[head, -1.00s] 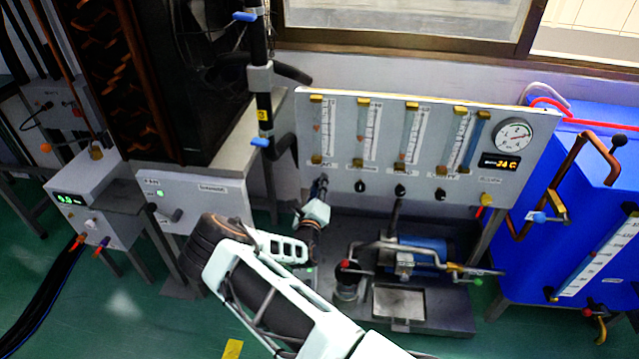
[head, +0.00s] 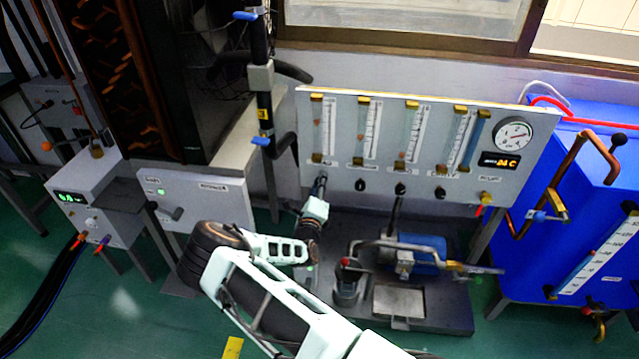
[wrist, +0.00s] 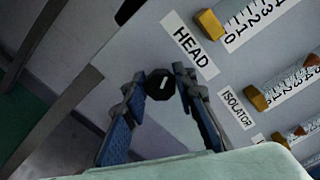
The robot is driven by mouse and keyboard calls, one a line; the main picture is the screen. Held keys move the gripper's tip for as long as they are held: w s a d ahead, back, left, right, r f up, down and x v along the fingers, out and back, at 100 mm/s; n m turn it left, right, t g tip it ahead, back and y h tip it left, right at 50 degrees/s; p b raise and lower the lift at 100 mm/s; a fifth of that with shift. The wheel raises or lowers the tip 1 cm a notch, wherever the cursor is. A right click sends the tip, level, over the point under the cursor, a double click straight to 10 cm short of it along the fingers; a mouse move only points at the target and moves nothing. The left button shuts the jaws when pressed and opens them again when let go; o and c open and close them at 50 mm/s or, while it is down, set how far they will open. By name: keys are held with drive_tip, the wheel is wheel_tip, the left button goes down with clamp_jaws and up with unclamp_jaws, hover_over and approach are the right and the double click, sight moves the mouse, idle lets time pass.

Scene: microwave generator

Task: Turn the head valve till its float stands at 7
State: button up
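The head valve is a black knob with a white mark (wrist: 160,84), beside the HEAD label (wrist: 190,45) in the wrist view. My gripper (wrist: 160,76) has its two fingertips closed in on either side of the knob, which sits between them. In the head view my gripper (head: 320,184) reaches the lower left of the grey panel and covers the valve. Above it stands the leftmost tube with its small orange float (head: 317,122), roughly mid-tube. Its exact reading is too small to tell. In the wrist view only the tube's lower end (wrist: 211,24) shows, without the float.
More float tubes and black knobs, such as the isolator one (wrist: 257,98), line the panel (head: 335,110) to the right. A pump with pipes (head: 415,255) stands on the base below. A blue tank (head: 580,200) is at the right.

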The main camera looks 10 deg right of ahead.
drive_tip(key=o, duration=0.3)
drive_tip(key=v, duration=1.2)
drive_tip(key=shift+r, duration=0.15)
